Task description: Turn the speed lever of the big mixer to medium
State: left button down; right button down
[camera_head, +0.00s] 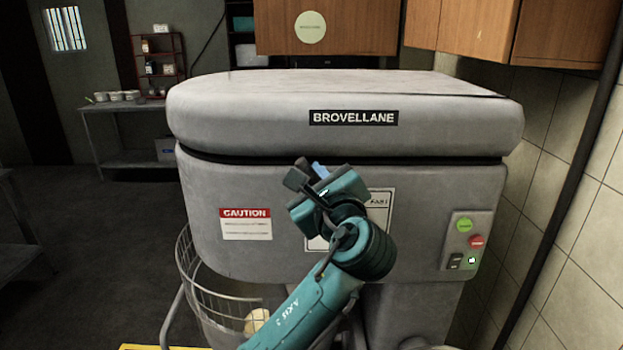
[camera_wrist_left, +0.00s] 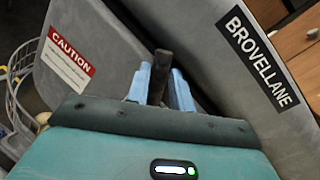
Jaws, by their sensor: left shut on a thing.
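The big mixer (camera_head: 420,130) is a large grey machine with a BROVELLANE label, filling the middle of the head view. Its speed lever (camera_head: 296,179) is a dark bar in front of the body. My left gripper (camera_head: 312,172) is at the lever, its blue fingers shut on it. In the left wrist view the dark lever (camera_wrist_left: 158,72) stands between the two blue fingertips of the left gripper (camera_wrist_left: 161,90). The speed plate (camera_head: 380,203) is mostly hidden behind my gripper, with FAST partly readable. The lever's base is hidden. My right gripper does not show.
A button panel (camera_head: 465,240) with green and red buttons is on the mixer's right side. A wire guard (camera_head: 205,295) surrounds the bowl area at lower left. A tiled wall (camera_head: 570,200) stands close on the right. Open floor (camera_head: 90,240) lies to the left.

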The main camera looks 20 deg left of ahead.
pick_arm(q)
jog(key=d+m, duration=0.1)
jog(key=d+r+m, duration=0.1)
jog(key=w+d+m+t, duration=0.1)
jog(key=d, duration=0.1)
jog(key=shift+w+r+m, duration=0.1)
jog(key=shift+r+m, duration=0.15)
jog(key=shift+m, duration=0.05)
jog(key=shift+w+d+m+t, duration=0.25)
jog(key=shift+d+m, duration=0.5)
jog(key=shift+d, duration=0.1)
jog(key=shift+w+d+m+t, duration=0.2)
jog(key=shift+d+m+t, duration=0.05)
jog(key=shift+d+m, duration=0.55)
jog(key=c, duration=1.5)
grip_release()
jog(key=shift+r, duration=0.1)
jog(key=b+v, duration=0.3)
jog(key=v, duration=1)
